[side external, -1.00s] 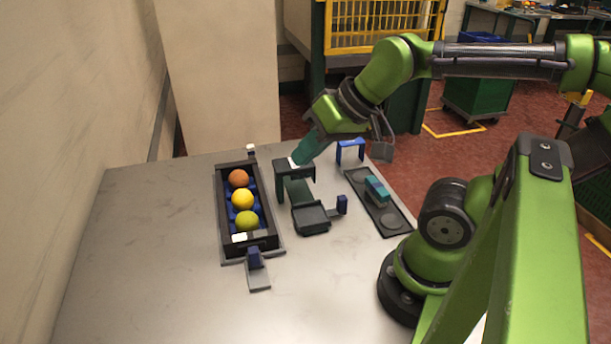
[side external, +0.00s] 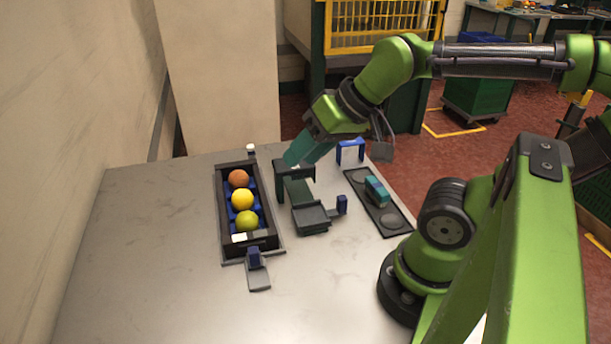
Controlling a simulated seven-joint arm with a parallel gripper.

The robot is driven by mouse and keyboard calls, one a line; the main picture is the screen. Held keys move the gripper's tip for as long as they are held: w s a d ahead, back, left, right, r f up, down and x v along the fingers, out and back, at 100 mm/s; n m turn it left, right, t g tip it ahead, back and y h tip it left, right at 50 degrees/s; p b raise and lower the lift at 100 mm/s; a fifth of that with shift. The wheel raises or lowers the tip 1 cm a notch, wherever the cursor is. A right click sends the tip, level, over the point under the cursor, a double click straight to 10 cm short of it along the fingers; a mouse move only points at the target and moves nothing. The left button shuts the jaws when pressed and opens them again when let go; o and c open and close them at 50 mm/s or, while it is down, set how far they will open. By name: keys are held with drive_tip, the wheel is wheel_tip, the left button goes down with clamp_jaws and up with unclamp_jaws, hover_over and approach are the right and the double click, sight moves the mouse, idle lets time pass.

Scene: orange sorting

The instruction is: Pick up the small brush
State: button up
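A small teal and blue block-shaped item (side external: 376,190), which may be the small brush, lies on a dark tray (side external: 393,222) right of the table's middle. Its bristles cannot be made out. My gripper (side external: 297,158) has teal fingers and points down and left. It is over the top of a dark stand (side external: 279,186), well to the left of and behind the teal item, and apart from it. Whether the fingers are open or shut cannot be told from this angle. Nothing clearly shows between them.
A dark trough (side external: 222,222) holds an orange, a yellow and a green ball. A dark platform (side external: 312,217) with a blue upright stands in the middle. A blue arch (side external: 350,143) stands at the back. The table's front left (side external: 150,270) is clear.

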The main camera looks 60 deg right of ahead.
drive_tip(key=o, duration=0.3)
drive_tip(key=m+g+h, duration=0.2)
drive_tip(key=m+g, duration=0.2)
drive_tip(key=g, duration=0.3)
hover_over(376, 182)
wheel_tip(376, 182, down, 7)
wheel_tip(376, 182, down, 11)
drive_tip(key=shift+s+d+f, duration=0.1)
drive_tip(key=shift+d, duration=0.05)
drive_tip(key=shift+a+f, duration=0.15)
drive_tip(key=shift+f, duration=1.15)
drive_tip(key=shift+a+f, duration=0.1)
drive_tip(key=shift+f, duration=1.2)
